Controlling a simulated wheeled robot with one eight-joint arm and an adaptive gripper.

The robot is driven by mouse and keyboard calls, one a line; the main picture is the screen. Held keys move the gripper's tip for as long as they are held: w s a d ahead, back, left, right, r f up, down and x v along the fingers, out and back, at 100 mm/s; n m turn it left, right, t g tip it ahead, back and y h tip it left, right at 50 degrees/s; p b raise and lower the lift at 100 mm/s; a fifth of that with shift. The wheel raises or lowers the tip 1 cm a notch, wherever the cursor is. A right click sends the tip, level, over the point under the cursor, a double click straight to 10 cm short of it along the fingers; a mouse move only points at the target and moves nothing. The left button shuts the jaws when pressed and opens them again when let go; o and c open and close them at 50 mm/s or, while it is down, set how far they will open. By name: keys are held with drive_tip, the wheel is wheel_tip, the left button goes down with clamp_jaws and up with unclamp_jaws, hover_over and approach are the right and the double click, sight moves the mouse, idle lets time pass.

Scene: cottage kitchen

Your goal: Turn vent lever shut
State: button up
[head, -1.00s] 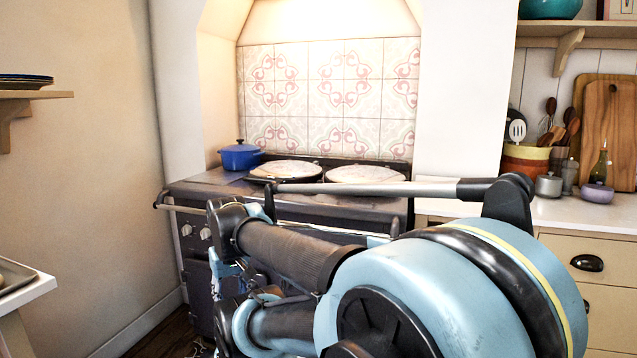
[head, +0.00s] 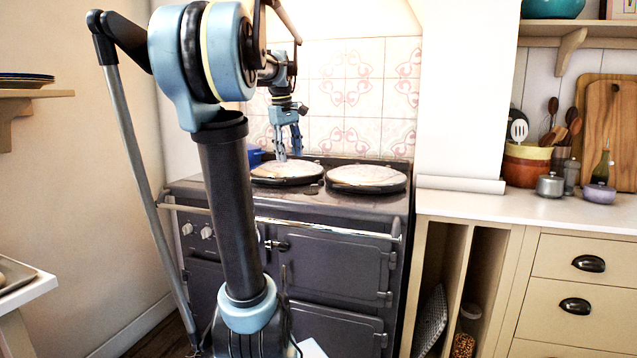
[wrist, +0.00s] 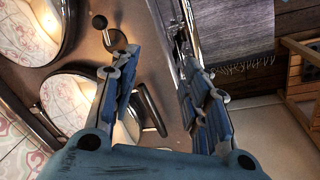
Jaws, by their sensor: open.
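A small dark lever with a ball knob (wrist: 108,32) stands on the stove top in the wrist view, beyond my left fingertip; it looks like the vent lever. In the head view it is too small to tell clearly. My gripper (head: 288,152) hangs, fingers down, above the left lid of the range cooker (head: 330,228) in the head view. In the wrist view my gripper (wrist: 160,72) is open, with nothing between its blue fingers. The lever appears apart from both fingers.
Two round hotplate lids, a left lid (head: 288,172) and a right lid (head: 366,178), sit on the cooker. A blue pot (head: 255,156) is partly hidden behind my arm. A chrome rail (head: 330,229) runs along the cooker front. A counter (head: 480,205) adjoins on the right.

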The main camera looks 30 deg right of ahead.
drive_tip(key=w+d+r, duration=0.1)
drive_tip(key=d+r, duration=0.4)
drive_tip(key=d, duration=0.5)
drive_tip(key=d+f, duration=0.1)
drive_tip(key=f, duration=0.4)
drive_tip(key=d+f, duration=0.1)
drive_tip(key=f, duration=0.5)
drive_tip(key=d+f, duration=0.1)
drive_tip(key=f, duration=0.5)
drive_tip(key=shift+w+d+f, duration=0.1)
drive_tip(key=shift+w+d, duration=0.2)
drive_tip(key=shift+w, duration=0.1)
drive_tip(key=shift+c, duration=0.2)
